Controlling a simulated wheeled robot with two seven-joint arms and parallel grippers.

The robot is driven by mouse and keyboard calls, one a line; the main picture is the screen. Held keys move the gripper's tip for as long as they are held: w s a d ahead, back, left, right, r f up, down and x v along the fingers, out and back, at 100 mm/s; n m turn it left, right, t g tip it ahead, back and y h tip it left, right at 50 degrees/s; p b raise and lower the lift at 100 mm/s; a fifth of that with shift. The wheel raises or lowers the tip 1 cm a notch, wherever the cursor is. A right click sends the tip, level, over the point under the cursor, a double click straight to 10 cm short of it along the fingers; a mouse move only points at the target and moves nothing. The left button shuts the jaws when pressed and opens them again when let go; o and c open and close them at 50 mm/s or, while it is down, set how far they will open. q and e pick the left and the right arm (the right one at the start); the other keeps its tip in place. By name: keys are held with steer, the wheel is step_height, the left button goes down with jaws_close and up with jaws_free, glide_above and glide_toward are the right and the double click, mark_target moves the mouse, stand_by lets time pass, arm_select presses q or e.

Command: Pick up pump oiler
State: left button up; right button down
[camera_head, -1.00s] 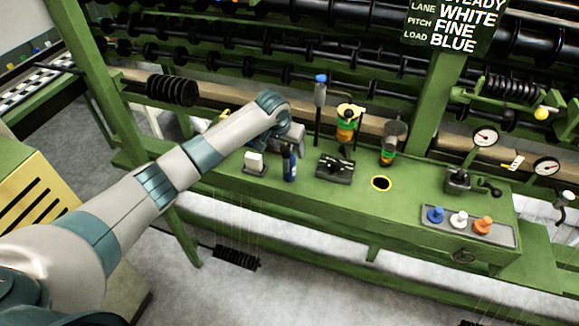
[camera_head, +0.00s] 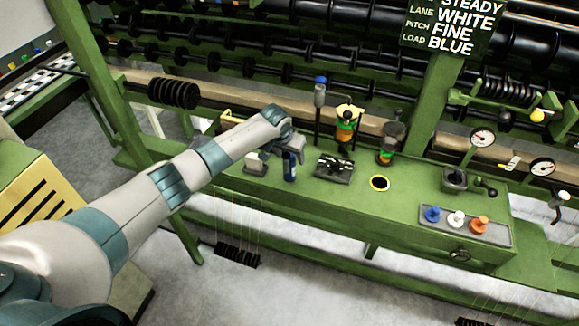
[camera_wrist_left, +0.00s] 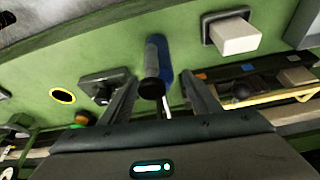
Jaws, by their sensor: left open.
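The pump oiler appears to be the small dark blue cylinder (camera_head: 290,171) standing on the green bench in the head view. In the left wrist view the same cylinder (camera_wrist_left: 158,55) is blue with a dark round end, and a thin pale rod shows beside it. My left gripper (camera_head: 293,157) is at the cylinder's upper part and hides some of it. In the left wrist view my left gripper (camera_wrist_left: 163,88) is open, with one finger on each side of the cylinder's near end. Whether the fingers touch it cannot be told. My right gripper is not in view.
A white block on a dark base (camera_wrist_left: 235,36) stands close beside the cylinder. A black fixture (camera_head: 334,168) is on its other side. Further right are a yellow-rimmed hole (camera_head: 380,183) and a tray (camera_head: 436,228) with blue, white and orange knobs. Machine rollers run behind the bench.

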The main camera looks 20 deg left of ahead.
arm_select(q)
steer(key=shift+c, duration=0.4)
jaws_close()
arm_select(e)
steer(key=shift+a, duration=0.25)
arm_select(q)
steer(key=shift+r, duration=0.2)
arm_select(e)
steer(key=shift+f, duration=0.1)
